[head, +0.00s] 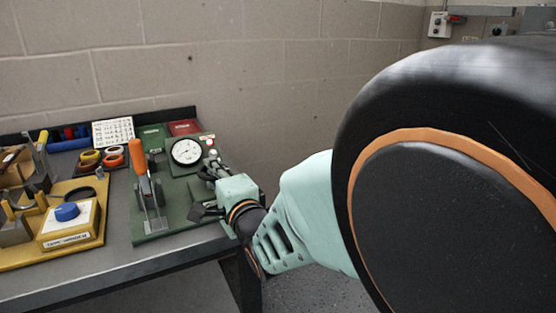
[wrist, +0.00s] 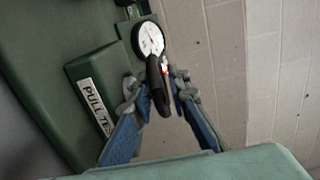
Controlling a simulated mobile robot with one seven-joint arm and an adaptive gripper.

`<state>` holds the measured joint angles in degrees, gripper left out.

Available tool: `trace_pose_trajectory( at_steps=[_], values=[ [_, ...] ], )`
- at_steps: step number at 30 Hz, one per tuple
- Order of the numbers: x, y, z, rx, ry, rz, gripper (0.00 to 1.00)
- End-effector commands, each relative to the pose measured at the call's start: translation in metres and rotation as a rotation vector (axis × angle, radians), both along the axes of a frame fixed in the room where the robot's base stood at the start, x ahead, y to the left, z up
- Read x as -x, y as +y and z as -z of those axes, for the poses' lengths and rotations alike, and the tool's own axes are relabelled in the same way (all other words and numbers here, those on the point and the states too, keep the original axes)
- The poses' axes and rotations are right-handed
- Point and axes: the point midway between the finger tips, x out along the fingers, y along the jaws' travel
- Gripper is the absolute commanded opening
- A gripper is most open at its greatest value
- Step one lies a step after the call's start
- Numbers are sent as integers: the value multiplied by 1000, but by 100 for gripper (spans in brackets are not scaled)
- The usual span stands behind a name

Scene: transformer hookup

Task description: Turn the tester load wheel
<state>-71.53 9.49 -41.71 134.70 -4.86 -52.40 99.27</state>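The green pull tester (head: 180,208) stands at the right end of the bench, with a round white dial (head: 186,151) and an upright orange-handled lever (head: 139,160). In the wrist view its "PULL TE…" label (wrist: 95,107) and dial (wrist: 150,38) show. A dark rounded part (wrist: 157,86), seemingly the load wheel seen edge-on, lies between the fingers of my gripper (wrist: 158,92). A red and white bit shows beside it. The fingers are apart on either side of this part; whether both press on it is unclear. In the head view my gripper (head: 211,172) is at the tester's right side, partly hiding the wheel.
Tape rolls (head: 113,157) and a white chart card (head: 113,132) are behind. A block wall (head: 270,90) rises behind the bench. The floor right of the bench is open.

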Motion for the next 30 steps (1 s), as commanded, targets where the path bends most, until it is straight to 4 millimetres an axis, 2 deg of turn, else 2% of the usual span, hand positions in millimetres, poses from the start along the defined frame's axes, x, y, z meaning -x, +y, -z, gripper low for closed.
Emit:
trace_pose_trajectory(
  at_steps=[2,6,20,30],
  values=[
    [0,0,0,0,0,0,14],
    [0,0,0,0,0,0,0],
    [-1,-2,1,-1,-1,-27,0],
    [-3,-3,2,1,-4,-171,0]
  ],
)
